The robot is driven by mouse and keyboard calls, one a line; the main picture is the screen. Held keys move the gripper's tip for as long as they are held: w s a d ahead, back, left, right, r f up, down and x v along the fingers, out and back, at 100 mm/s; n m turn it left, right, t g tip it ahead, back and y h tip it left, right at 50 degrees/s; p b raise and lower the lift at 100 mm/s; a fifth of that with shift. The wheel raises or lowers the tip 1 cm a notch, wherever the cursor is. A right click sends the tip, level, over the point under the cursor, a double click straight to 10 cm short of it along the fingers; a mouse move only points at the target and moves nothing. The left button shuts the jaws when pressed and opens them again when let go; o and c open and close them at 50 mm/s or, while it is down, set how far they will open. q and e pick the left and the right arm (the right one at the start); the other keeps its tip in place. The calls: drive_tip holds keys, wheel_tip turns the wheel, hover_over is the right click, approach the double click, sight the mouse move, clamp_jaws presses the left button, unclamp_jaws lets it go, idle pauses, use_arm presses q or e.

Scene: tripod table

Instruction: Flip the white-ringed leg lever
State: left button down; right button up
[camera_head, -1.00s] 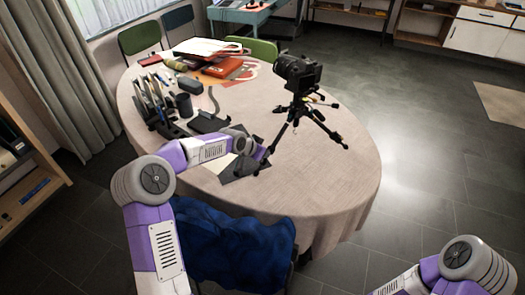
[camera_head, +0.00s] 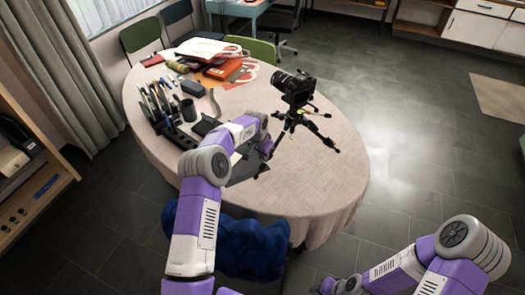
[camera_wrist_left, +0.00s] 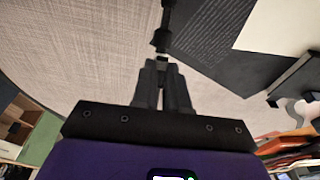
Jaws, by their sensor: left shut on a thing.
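A black tripod (camera_head: 290,121) with a camera (camera_head: 293,87) on top stands on the round table. My left gripper (camera_head: 266,154) is low at the tripod's near left leg. In the left wrist view my left gripper's fingers (camera_wrist_left: 162,64) are shut at the end of the dark leg (camera_wrist_left: 160,40). A tiny pale spot shows between the fingertips, consistent with the white-ringed lever (camera_wrist_left: 162,58). The lever is mostly hidden by the fingers, and its angle cannot be told. My right arm enters at the lower right; its gripper (camera_head: 323,287) is cut off by the bottom edge.
The table (camera_head: 315,190) is bare on its right side. A dark mat (camera_head: 243,173) lies beside the left gripper. A black holder, a cup (camera_head: 188,110) and papers crowd the left and back.

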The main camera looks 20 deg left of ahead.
use_arm(q)
drive_tip(key=shift+r, duration=0.1)
idle(0.5)
drive_tip(key=c, duration=1.1)
unclamp_jaws()
drive_tip(key=shift+c, duration=0.2)
wheel_tip(320, 180, up, 7)
drive_tip(key=s+p, duration=0.1)
drive_tip(key=shift+a+r, duration=0.15)
drive_tip(key=shift+r, duration=0.05)
